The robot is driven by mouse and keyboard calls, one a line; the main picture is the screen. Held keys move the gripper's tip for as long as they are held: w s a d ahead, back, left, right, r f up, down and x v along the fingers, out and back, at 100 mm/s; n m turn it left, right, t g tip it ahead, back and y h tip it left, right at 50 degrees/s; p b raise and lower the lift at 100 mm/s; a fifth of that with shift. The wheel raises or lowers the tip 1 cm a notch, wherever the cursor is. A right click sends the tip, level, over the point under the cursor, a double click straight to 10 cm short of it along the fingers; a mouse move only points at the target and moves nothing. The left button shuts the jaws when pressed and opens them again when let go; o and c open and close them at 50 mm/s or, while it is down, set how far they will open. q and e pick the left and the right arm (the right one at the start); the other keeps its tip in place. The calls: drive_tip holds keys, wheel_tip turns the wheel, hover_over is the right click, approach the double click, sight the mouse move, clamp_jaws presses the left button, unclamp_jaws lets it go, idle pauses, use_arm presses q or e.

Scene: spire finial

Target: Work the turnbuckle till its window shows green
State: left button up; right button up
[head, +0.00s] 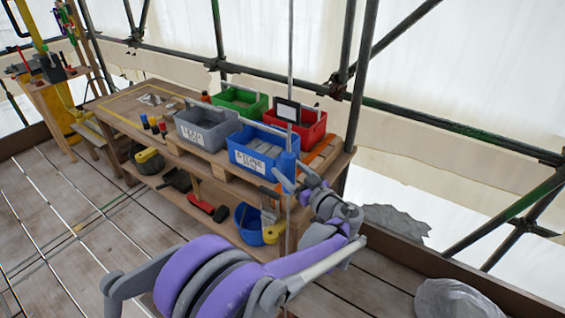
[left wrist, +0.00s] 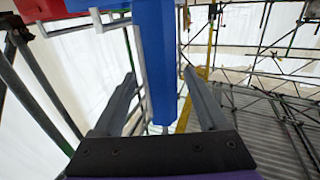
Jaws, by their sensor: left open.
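A thin upright rod (head: 290,60) runs down through the head view in front of the bench. The turnbuckle is hard to pick out there. A blue upright body (left wrist: 156,60) stands between the finger tips in the left wrist view; it may be the turnbuckle, but I cannot be sure. No window or green mark shows on it. My left gripper (head: 288,180) is open beside the rod, near the right end of the blue bin. In the left wrist view its two fingers (left wrist: 160,100) stand wide apart, with no clear contact. My right gripper is not in view.
The wooden bench (head: 115,108) carries a blue bin (head: 250,158), a grey bin (head: 205,135), a green bin (head: 238,98) and a red bin (head: 312,130). A blue bucket (head: 246,236) sits low under my left arm. Scaffold poles (head: 362,70) stand behind. The plank floor at left is clear.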

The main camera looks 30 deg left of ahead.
use_arm(q)
drive_tip(key=x, duration=0.3)
drive_tip(key=shift+w+a, duration=0.1)
drive_tip(key=shift+a, duration=0.15)
clamp_jaws()
